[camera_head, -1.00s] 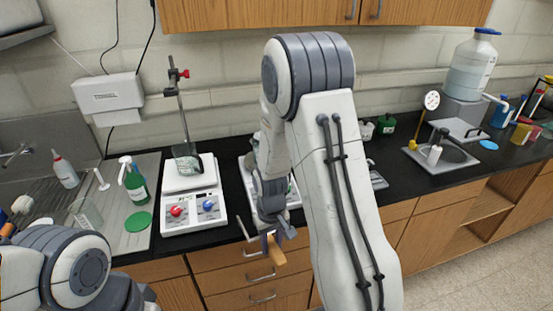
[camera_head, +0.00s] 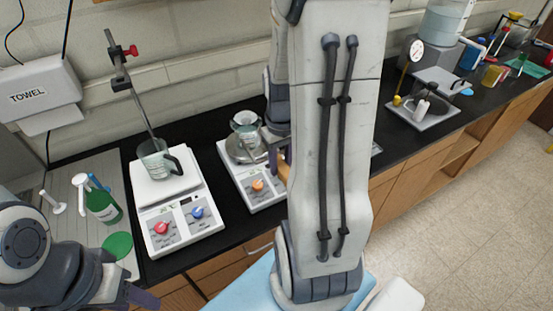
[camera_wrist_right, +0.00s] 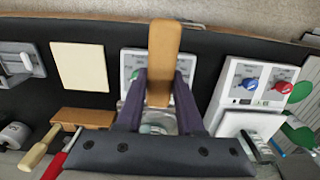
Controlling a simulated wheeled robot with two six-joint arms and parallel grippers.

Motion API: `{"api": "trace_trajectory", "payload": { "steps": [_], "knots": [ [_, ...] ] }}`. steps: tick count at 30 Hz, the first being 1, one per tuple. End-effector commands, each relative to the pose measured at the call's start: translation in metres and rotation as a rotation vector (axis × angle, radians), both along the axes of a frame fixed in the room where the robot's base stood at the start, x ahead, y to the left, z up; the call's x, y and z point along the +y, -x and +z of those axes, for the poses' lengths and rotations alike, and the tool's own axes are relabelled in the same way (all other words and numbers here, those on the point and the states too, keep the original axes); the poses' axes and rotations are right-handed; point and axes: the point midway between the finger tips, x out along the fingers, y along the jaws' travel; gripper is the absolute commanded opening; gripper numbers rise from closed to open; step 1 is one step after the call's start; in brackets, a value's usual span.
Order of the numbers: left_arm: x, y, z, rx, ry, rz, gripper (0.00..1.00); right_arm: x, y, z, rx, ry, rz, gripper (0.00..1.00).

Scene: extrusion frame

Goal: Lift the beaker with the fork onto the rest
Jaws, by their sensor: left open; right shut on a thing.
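My right gripper (camera_wrist_right: 161,85) is shut on the fork's wooden handle (camera_wrist_right: 164,50); the handle also shows in the head view (camera_head: 283,168). It is over the right hot plate (camera_head: 257,184), partly hidden by my arm. A small glass beaker (camera_head: 246,124) stands at a round metal piece on that plate; whether the fork is around it I cannot tell. A glass is partly visible between the fingers in the wrist view (camera_wrist_right: 157,127). Another beaker (camera_head: 155,161) stands on the left hot plate. My left gripper (camera_head: 135,295) is open and empty at lower left. I cannot identify the rest for certain.
A clamp rod (camera_head: 133,88) rises behind the left beaker. A green bottle (camera_head: 103,205) and green disc (camera_head: 117,246) are at the left. The wrist view shows a cream tile (camera_wrist_right: 80,67), a wooden block (camera_wrist_right: 84,118) and handled tools (camera_wrist_right: 40,148) on the bench.

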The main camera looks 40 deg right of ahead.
Motion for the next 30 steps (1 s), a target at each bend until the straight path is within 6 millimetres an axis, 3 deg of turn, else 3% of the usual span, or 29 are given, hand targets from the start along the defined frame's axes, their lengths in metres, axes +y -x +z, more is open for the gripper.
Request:
{"api": "trace_trajectory", "payload": {
  "steps": [8,28,30],
  "knots": [
    [0.000,0.000,0.003,0.000,0.000,0.000,0.50,0.001,0.003,0.001,0.000,0.000,0.000,0.00],
    [0.000,0.000,-0.022,0.000,0.000,0.004,0.50,-0.003,-0.019,-0.036,-0.001,0.000,0.004,0.00],
    [0.000,0.000,-0.018,0.000,0.000,0.004,0.50,-0.004,-0.023,-0.033,-0.001,0.000,0.004,0.00]
  ]
}}
